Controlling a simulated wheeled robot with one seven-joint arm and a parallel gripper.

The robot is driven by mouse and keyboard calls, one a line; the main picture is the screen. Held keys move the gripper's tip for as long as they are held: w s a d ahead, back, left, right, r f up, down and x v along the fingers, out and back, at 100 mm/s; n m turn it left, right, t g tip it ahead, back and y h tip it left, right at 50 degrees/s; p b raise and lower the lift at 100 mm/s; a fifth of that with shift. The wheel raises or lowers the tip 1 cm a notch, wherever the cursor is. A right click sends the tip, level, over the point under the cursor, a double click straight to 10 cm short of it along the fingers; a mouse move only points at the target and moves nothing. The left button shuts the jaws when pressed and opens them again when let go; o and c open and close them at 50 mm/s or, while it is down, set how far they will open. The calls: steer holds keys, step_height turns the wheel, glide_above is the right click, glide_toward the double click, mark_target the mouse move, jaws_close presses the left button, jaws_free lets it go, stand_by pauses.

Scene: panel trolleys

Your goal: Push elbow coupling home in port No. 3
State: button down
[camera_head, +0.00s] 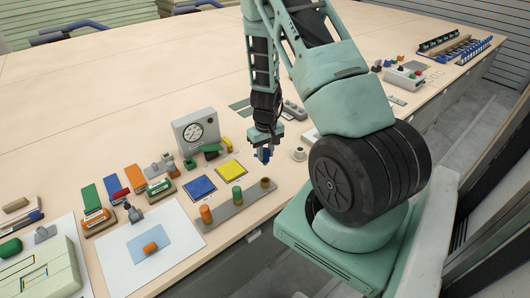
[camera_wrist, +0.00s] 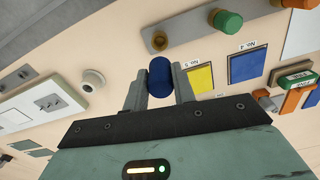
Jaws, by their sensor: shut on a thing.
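My gripper (camera_head: 264,150) is shut on a blue rounded piece (camera_wrist: 158,70), held between its two fingertips in the wrist view. Only its rounded end shows, so I cannot tell whether it is the elbow coupling. In the head view the blue piece (camera_head: 264,156) hangs by the right end of the pad row. A cream round fitting (camera_wrist: 93,81) stands apart, left of the fingers in the wrist view; it also shows in the head view (camera_head: 299,154). I cannot make out a port marked No. 3.
A yellow pad (camera_wrist: 199,79) and a blue pad (camera_wrist: 247,65) with small number labels lie right of the fingers. A grey bar (camera_head: 222,213) carries orange, green and brown knobs. A gauge box (camera_head: 195,131) stands behind. A white plate (camera_wrist: 30,112) with sockets lies at left in the wrist view.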

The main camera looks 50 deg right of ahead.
steer(key=shift+f+b, duration=3.05)
steer(key=shift+f, duration=0.5)
steer(key=shift+f+b, duration=1.5)
steer(key=shift+f, duration=0.05)
steer(key=c, duration=1.1)
jaws_free()
steer(key=shift+s+r+p, duration=0.1)
steer(key=shift+r+p, duration=2.95)
steer(key=shift+r, duration=0.95)
